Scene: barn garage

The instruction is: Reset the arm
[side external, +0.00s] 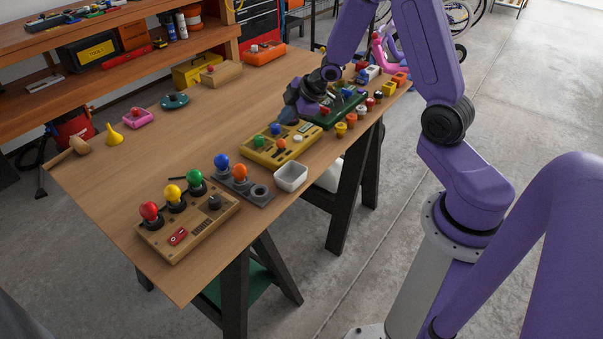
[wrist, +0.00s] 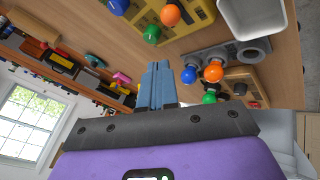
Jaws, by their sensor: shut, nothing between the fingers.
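My gripper (side external: 288,114) is above the far part of the wooden table (side external: 150,165), beside the dark green board (side external: 345,107) and near the far end of the yellow board (side external: 264,150). In the wrist view my gripper's blue-grey fingers (wrist: 157,75) are pressed together with nothing between them. The wrist camera sees the table at a tilt, with the yellow board (wrist: 182,12) at the top. Part of the dark green board is hidden by my arm in the side view.
A wooden box with coloured ball knobs (side external: 190,222), a grey plate with blue and orange balls (side external: 257,192) and a white bowl (side external: 291,176) line the near edge. The table's left middle is clear.

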